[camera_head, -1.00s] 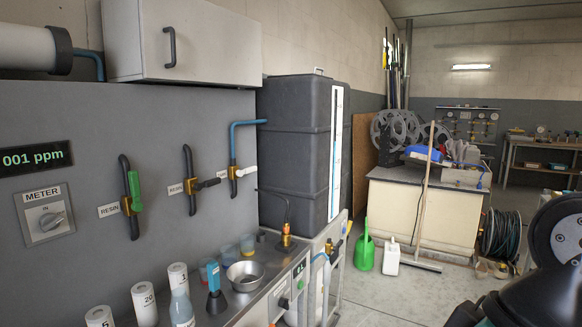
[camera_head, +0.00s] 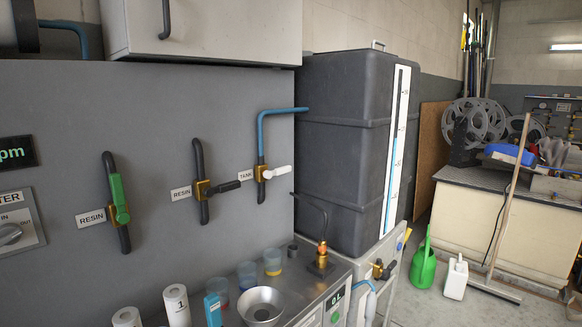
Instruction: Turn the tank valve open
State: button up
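The tank valve (camera_head: 263,173) is on the grey wall panel, on a blue pipe (camera_head: 262,140) that bends right into the dark tank (camera_head: 345,150). It has a brass body and a white lever (camera_head: 281,171) pointing right, across the pipe. The TANK label (camera_head: 246,175) is just left of it. Left of that is a resin valve with a black lever (camera_head: 226,187) pointing right, across its pipe. Further left, a resin valve has a green lever (camera_head: 119,197) lying along its pipe. My gripper is not in view.
A steel counter below the panel holds a metal bowl (camera_head: 261,306), several small cups, white numbered cylinders (camera_head: 177,304) and a brass fitting (camera_head: 321,258). A green watering can (camera_head: 423,266) and a white jug (camera_head: 456,278) stand on the floor at right. A wall cabinet (camera_head: 200,30) hangs above the panel.

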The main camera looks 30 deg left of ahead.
aim_at(267, 175)
jog(key=u, duration=0.25)
jog(key=i, duration=0.6)
jog(key=u, duration=1)
jog(key=i, duration=0.5)
jog(key=u, duration=0.5)
